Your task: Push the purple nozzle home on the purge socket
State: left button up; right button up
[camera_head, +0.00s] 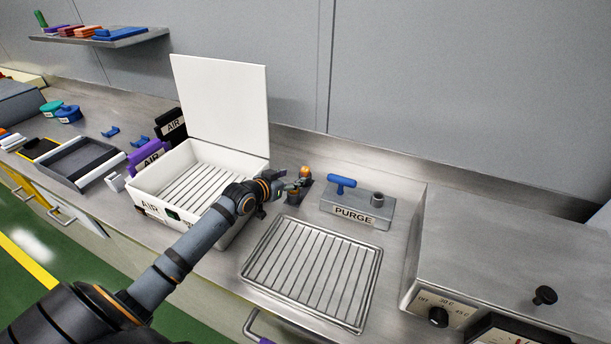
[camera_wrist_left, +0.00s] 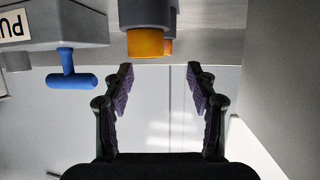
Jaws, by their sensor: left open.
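The grey purge block (camera_head: 357,213) stands on the bench, labelled PURGE. A blue T-shaped piece (camera_head: 342,183) stands on its left part and a short grey round socket (camera_head: 377,199) on its right part. In the left wrist view, the blue T-piece (camera_wrist_left: 72,78) shows at the left, beside the block. My left gripper (camera_head: 294,186) is open and empty, left of the block, close to orange-and-grey cylinders (camera_head: 304,173). These cylinders (camera_wrist_left: 150,42) lie beyond the fingertips (camera_wrist_left: 163,80) in the left wrist view. I cannot make out a purple nozzle. My right gripper is not in view.
A white open-lidded box (camera_head: 230,105) stands behind and left of my arm. A wire rack (camera_head: 312,272) lies in front of the purge block. A metal heater unit (camera_head: 500,255) bounds the right. Purple and black AIR-labelled blocks (camera_head: 148,157) stand farther left.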

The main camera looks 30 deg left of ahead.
aim_at(304, 170)
pick_arm(q)
jog(key=x, duration=0.2)
jog(key=shift+w+f, duration=0.15)
jog(key=shift+w, duration=0.4)
jog(key=x, duration=0.5)
jog(key=shift+w+a, duration=0.1)
jog(key=shift+r, duration=0.25)
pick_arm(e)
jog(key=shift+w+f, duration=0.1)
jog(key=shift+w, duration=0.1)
pick_arm(q)
jog(key=shift+c, duration=1.2)
jog(key=c, duration=0.9)
jog(key=shift+o, duration=0.2)
jog(key=shift+r, duration=0.1)
